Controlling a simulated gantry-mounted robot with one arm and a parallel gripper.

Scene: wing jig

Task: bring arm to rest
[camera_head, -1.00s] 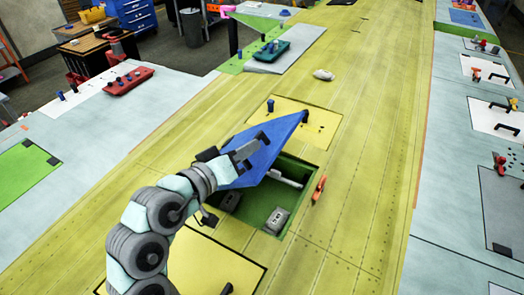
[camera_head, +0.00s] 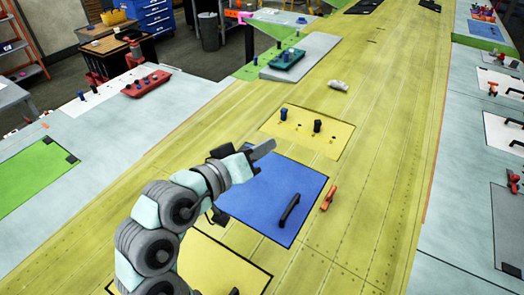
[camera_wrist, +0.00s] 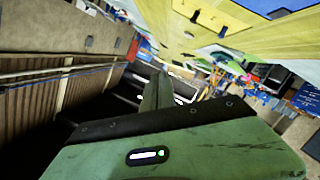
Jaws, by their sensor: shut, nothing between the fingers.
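My gripper (camera_head: 264,148) is shut and empty. In the head view it shows just above the upper left edge of the blue panel (camera_head: 262,205). The blue panel lies flat on the yellow-green wing skin, and its black handle (camera_head: 289,210) is bare and apart from the fingers. What is under the panel is hidden. In the wrist view my gripper's fingers (camera_wrist: 157,92) point out over the room, seen tilted.
A yellow plate (camera_head: 300,132) with dark knobs lies behind the panel. A red-orange tool (camera_head: 328,198) lies just right of it. A crumpled white cloth (camera_head: 338,86) and a teal tray (camera_head: 288,59) are farther back. A red tray (camera_head: 146,83) is at left.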

